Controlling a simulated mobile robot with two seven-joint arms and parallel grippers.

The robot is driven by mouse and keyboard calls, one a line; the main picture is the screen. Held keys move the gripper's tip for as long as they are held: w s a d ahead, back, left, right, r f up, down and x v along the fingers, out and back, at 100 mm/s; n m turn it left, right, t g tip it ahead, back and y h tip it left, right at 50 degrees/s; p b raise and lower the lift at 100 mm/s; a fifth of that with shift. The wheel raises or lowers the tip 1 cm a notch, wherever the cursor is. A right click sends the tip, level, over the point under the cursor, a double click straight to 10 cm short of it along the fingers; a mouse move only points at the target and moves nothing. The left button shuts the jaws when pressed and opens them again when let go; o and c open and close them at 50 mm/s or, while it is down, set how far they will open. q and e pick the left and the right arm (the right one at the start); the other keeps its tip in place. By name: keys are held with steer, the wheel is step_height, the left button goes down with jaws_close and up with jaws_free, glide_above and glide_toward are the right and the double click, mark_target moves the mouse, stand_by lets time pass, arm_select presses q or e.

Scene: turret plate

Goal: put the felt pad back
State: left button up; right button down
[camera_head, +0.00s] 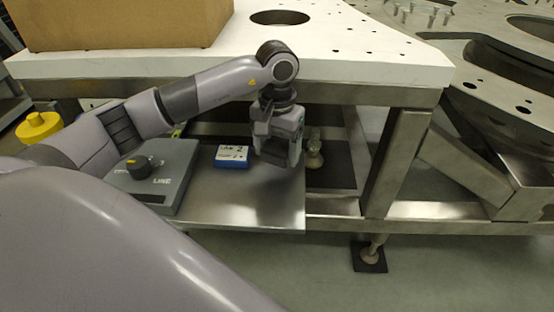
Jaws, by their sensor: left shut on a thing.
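My left gripper (278,160) reaches down over the right part of a steel shelf (250,205) under the white tabletop. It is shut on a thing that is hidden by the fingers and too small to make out. I cannot pick out the felt pad for certain. A dark flat patch (335,178) lies just right of the gripper, under a small brass-coloured fitting (314,150); I cannot tell whether it is felt. My right gripper is not in view.
A blue box with a white label (231,156) stands close left of the gripper. A grey box with a black knob (165,178) is further left. The white tabletop (350,55) overhangs the shelf, with a cardboard box (120,25) on it. A steel leg (398,150) stands at right.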

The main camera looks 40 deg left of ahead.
mark_target(277, 160)
arm_select(q)
steer(key=shift+f, duration=1.6)
steer(key=shift+f, duration=0.1)
steer(key=shift+f+b, duration=0.15)
steer(key=shift+b, duration=0.2)
steer(key=o, duration=1)
steer(key=shift+r, duration=0.2)
steer(key=shift+r+p, duration=0.25)
steer(key=shift+p, duration=0.1)
step_height(277, 160, up, 12)
steer(key=shift+f+p, duration=0.2)
steer(key=shift+p, duration=0.3)
